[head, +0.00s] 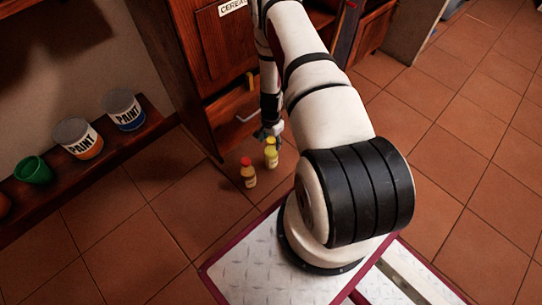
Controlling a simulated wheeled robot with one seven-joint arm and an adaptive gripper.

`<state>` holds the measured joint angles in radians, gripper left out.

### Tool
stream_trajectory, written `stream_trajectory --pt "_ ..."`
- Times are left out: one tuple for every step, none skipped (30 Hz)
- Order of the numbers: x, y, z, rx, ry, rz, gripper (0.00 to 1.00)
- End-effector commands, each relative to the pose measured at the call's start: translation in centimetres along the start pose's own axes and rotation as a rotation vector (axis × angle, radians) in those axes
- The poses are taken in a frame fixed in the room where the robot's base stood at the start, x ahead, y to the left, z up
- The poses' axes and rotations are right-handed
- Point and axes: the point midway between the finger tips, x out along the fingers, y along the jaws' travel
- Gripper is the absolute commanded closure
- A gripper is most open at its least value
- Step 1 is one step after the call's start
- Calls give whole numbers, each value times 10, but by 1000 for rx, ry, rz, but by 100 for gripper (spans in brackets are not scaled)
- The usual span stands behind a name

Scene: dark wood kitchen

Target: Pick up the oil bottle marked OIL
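Two small bottles show in the head view, in front of the dark wooden cabinet. One is a yellow bottle (271,155); the other is a pale yellow bottle with a red cap (248,173), a little to its left and nearer to me. Their labels are too small to read, so I cannot tell which is marked OIL. My gripper (268,133) points down right at the top of the yellow bottle. I cannot tell whether the fingers touch it or are open or shut. The red-capped bottle stands apart from the gripper.
A dark wooden cabinet (205,72) with a CEREAL label stands just behind the bottles, with a light handle (247,115). A shelf on the left holds two PAINT cans (78,138) (123,110) and a green cup (33,171). The tiled floor on the right is clear.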

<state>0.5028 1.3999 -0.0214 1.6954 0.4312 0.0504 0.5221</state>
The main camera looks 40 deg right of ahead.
Motion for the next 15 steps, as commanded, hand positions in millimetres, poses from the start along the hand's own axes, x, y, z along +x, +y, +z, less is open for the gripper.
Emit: stream_trajectory --pt "0 0 0 0 0 0 56" --pt "0 0 0 0 0 0 63" --pt "0 0 0 0 0 0 72" --pt "0 0 0 0 0 0 79" --pt "0 0 0 0 0 0 86" --pt "0 0 0 0 0 0 95" --pt "0 0 0 0 0 0 100" --pt "0 0 0 0 0 0 100" --pt "0 0 0 0 0 1 100" --pt "0 0 0 0 0 1 100" --pt "0 0 0 0 -1 1 100" --pt "0 0 0 0 0 0 100" --pt "0 0 0 0 0 0 100" --pt "0 0 0 0 0 0 100" --pt "0 0 0 0 0 0 100"
